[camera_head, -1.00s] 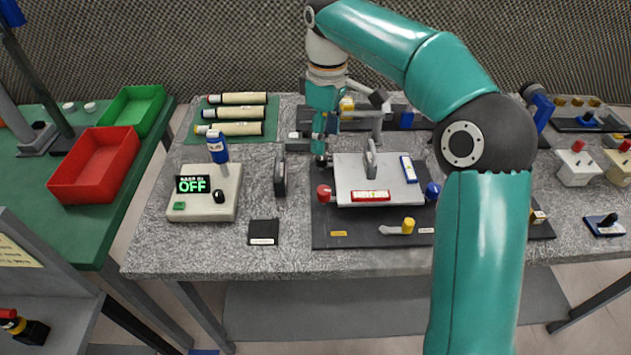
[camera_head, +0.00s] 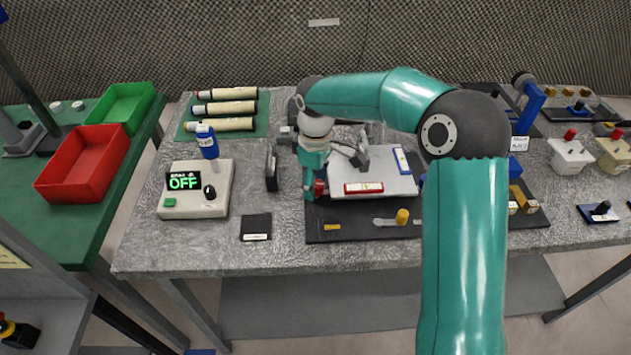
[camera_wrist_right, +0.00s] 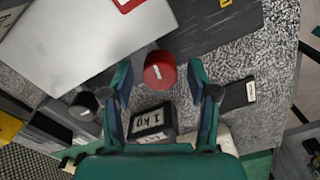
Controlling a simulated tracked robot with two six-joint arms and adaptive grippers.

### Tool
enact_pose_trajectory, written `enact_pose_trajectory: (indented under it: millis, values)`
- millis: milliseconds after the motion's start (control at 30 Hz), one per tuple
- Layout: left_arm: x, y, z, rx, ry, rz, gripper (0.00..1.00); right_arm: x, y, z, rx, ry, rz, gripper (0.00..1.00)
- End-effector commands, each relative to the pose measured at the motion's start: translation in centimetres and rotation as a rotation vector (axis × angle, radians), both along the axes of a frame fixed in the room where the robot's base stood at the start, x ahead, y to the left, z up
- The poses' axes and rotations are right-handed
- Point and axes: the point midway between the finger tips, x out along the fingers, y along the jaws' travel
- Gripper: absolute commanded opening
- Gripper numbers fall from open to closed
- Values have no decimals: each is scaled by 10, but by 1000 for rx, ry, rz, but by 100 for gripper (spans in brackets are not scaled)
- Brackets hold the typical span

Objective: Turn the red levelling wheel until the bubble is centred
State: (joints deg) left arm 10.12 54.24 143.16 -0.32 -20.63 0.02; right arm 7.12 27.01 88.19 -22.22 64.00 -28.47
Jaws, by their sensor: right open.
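The red levelling wheel (camera_wrist_right: 160,70) has a white mark on top. In the right wrist view it sits between the two open fingers of my right gripper (camera_wrist_right: 160,85), with a gap on both sides. In the head view my right gripper (camera_head: 316,190) points down over the wheel (camera_head: 319,187), which is mostly hidden. The silver levelling plate (camera_head: 378,184) stands beside it on a dark base (camera_head: 345,226). A red-framed vial (camera_head: 363,188) and a blue-framed vial (camera_head: 402,161) lie on the plate. The bubbles are too small to tell. My left gripper is not in view.
A yellow knob (camera_head: 402,216) is on the base's front. A box reading OFF (camera_head: 195,188) and a black pad (camera_head: 256,227) are to the left.

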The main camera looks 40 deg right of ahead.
Motion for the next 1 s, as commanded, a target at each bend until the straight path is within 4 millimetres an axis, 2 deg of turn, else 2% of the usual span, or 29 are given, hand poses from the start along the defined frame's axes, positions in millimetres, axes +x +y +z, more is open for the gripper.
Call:
enact_pose_trajectory:
  millis: [267,600,633,767,1000]
  values:
    - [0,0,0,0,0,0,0,0,0,-1,0,0,0,59]
    - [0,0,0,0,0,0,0,0,0,-1,-1,-1,1,2]
    - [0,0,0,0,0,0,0,0,0,-1,-1,-1,1,0]
    - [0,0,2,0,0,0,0,0,0,0,-1,-1,29,0]
    - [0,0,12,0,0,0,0,0,0,1,-1,-1,267,0]
